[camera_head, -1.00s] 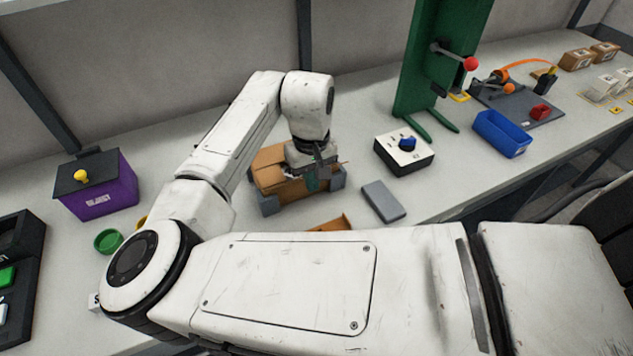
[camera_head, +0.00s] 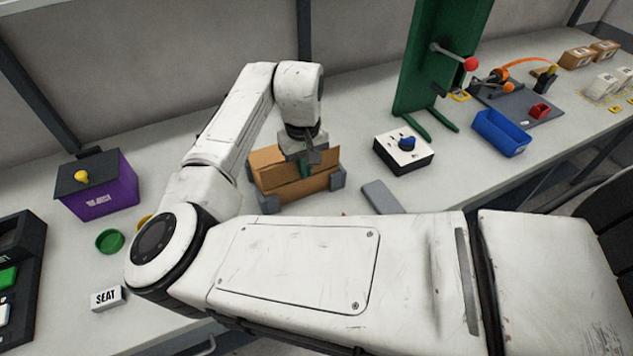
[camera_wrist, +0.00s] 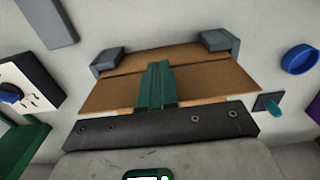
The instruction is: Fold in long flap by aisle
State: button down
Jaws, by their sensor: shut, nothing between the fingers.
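An open-topped brown cardboard box (camera_head: 298,187) stands on the bench between grey corner blocks (camera_head: 338,178). My gripper (camera_head: 306,170) points down over it, its teal fingers together and empty. In the wrist view the teal fingers (camera_wrist: 157,85) lie across the middle of the cardboard. A narrow brown strip (camera_wrist: 195,54) on the aisle side runs between two grey blocks (camera_wrist: 217,41). A wider brown panel (camera_wrist: 212,82) lies nearer the wrist, with a dark seam between them. I cannot tell whether the fingertips touch the cardboard. My wrist hides part of the box.
A grey slab (camera_head: 381,197) and a switch box with blue knob (camera_head: 404,150) stand right of the box. A green press frame (camera_head: 425,70) rises behind them. A purple bin (camera_head: 97,187), a green dish (camera_head: 110,242) and a SEAT block (camera_head: 108,298) are left.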

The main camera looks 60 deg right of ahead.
jog(key=shift+w+d+r+p, duration=0.2)
jog(key=shift+w+d+r, duration=0.15)
jog(key=shift+w, duration=0.2)
jog(key=shift+w+d+r+p, duration=0.25)
jog(key=shift+w+d, duration=0.1)
jog(key=shift+w, duration=0.2)
jog(key=shift+w+d+f+b, duration=0.55)
jog(key=shift+w+d, duration=0.2)
jog(key=shift+w, duration=0.25)
jog(key=shift+f+b, duration=0.35)
jog(key=shift+f, duration=0.85)
notch_tip(320, 180, up, 10)
jog(key=p, duration=0.8)
jog(key=shift+p, duration=0.35)
